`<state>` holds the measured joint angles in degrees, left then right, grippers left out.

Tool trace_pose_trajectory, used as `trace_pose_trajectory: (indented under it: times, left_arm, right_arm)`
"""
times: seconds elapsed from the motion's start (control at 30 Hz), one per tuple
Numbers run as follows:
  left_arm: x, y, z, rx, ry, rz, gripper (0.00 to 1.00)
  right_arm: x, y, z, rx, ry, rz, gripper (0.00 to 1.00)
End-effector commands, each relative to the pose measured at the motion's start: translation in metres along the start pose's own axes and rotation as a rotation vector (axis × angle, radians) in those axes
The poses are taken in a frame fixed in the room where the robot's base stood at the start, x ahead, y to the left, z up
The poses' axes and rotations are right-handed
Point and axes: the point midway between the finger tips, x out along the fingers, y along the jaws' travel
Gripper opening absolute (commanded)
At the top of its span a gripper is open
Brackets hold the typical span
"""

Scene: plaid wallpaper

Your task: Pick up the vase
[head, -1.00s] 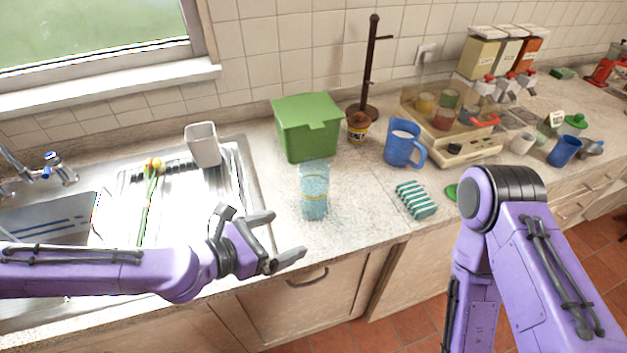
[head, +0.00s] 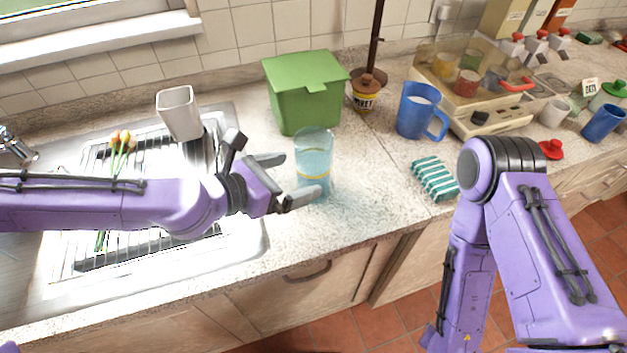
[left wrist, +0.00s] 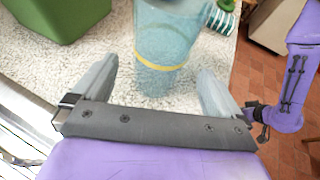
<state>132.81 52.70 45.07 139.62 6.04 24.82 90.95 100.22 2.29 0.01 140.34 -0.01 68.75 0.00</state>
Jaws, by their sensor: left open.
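The vase (head: 314,150), a translucent light-blue glass cylinder with a yellow band, stands upright on the counter, and I take it for the task's vase. My left gripper (head: 302,174) is open just left of it, fingers pointing at it. In the left wrist view the vase (left wrist: 166,45) stands between the two spread fingertips, its base partly within the jaw opening (left wrist: 156,68). I cannot tell whether a finger touches it. My right arm shows at the right of the head view, but its gripper is out of frame.
A green lidded bin (head: 304,100) stands close behind the vase. A blue mug (head: 416,112) and a striped sponge (head: 434,179) are to its right. Counter in front is clear.

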Motion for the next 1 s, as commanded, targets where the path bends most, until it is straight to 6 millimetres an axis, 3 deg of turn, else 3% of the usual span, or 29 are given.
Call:
trace_pose_trajectory:
  times: [0.17, 0.4, 0.67, 0.7, 0.87, 1.0]
  left_arm:
    - [0.018, -0.001, 0.001, 0.001, 0.000, -0.004, 1.00]
    - [0.059, 0.002, -0.002, 0.002, 0.000, -0.004, 1.00]
    - [0.064, 0.002, -0.002, 0.000, -0.003, -0.003, 1.00]
    - [0.064, 0.002, -0.002, 0.000, -0.003, -0.003, 0.94]
    - [0.064, 0.002, -0.002, 0.000, -0.003, -0.003, 0.41]
    - [0.064, 0.002, -0.001, 0.001, -0.004, -0.003, 0.39]
  right_arm:
    - [-0.001, 0.000, -0.001, 0.000, 0.000, 0.000, 0.43]
    - [-0.005, 0.001, -0.002, 0.000, 0.000, 0.000, 0.43]
    - [-0.005, 0.001, -0.002, 0.000, 0.000, 0.000, 0.43]
    - [-0.005, 0.001, -0.002, 0.000, 0.000, 0.000, 0.43]
    - [-0.005, 0.001, -0.002, 0.000, 0.000, 0.000, 0.43]
    - [-0.005, 0.001, -0.002, 0.000, 0.000, 0.000, 0.43]
